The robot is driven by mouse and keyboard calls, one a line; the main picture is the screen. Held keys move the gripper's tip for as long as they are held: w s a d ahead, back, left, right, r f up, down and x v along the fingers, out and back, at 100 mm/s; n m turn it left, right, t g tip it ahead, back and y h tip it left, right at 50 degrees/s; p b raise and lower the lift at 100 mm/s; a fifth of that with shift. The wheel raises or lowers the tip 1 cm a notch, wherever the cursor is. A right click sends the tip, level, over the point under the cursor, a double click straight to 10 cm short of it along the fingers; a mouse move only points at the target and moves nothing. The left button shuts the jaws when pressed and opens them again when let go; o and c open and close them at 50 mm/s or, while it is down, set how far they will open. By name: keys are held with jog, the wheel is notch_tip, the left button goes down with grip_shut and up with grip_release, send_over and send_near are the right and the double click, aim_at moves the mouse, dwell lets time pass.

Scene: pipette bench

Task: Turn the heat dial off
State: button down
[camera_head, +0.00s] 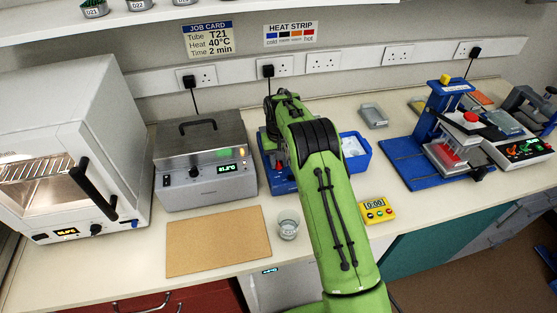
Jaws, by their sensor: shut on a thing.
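My green arm reaches in from the bottom to a blue device (277,184) behind it. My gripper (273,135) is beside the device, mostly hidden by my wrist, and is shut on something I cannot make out. No heat dial shows clearly on the device. I cannot tell which dial is the heat dial.
A blue bin (358,159) is right of my arm. A blue stand (437,135) is further right. Bench is clear between timer and stand.

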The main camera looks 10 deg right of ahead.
aim_at(279, 162)
dwell(0.3)
jog(key=c, duration=0.9)
grip_release()
notch_tip(279, 162, up, 16)
jog(key=p, duration=0.2)
jog(key=shift+f, duration=0.15)
